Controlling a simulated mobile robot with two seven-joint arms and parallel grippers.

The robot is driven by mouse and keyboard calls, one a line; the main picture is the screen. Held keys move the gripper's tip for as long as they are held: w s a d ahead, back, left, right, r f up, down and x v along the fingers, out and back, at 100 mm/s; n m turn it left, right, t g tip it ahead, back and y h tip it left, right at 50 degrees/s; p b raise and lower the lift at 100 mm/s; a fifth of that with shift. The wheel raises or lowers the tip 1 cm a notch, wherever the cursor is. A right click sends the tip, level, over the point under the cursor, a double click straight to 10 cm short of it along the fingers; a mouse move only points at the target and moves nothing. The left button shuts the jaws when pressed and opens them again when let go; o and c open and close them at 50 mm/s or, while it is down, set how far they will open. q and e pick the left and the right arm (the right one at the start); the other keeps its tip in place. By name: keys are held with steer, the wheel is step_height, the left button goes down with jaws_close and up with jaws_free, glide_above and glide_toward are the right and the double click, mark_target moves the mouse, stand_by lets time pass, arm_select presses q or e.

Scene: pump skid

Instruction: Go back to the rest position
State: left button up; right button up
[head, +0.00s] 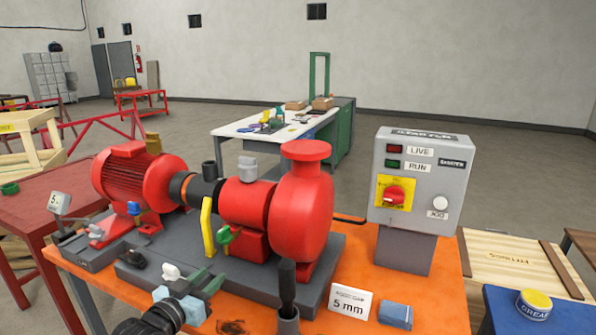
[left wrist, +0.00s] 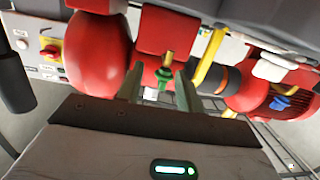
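My left gripper (head: 212,278) is low in the head view, left of the middle, in front of the pump skid. Its two grey-green fingers are apart and nothing is held between them. In the left wrist view the fingers (left wrist: 158,88) point towards a green valve handle (left wrist: 165,74) on a brass stem under the red pump. The handle appears between the fingers, but I cannot tell how far ahead it is. In the head view the green handle (head: 228,236) sits beyond the fingertips. My right gripper is not in view.
The red pump (head: 303,205), red motor (head: 140,185) and yellow lever (head: 208,228) stand close beyond the gripper. A dark upright handle (head: 287,283) stands right of it on the orange bench (head: 390,280). A grey control box (head: 420,180) stands at right.

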arm_select(q)
steer(key=s+d+f+n+g+y+p, duration=0.1)
steer(key=s+d+f+g+y, duration=0.15)
steer(key=s+f, duration=1.6)
steer(key=s+f+g+p, duration=0.1)
steer(key=s+f, duration=0.3)
steer(key=s, duration=0.9)
steer(key=s+f+g+y+p, duration=0.1)
steer(key=s+f+g, duration=0.2)
steer(key=s, duration=1)
steer(key=shift+f+n+g, duration=0.3)
steer(key=shift+f+g, duration=0.05)
steer(key=shift+f, duration=0.05)
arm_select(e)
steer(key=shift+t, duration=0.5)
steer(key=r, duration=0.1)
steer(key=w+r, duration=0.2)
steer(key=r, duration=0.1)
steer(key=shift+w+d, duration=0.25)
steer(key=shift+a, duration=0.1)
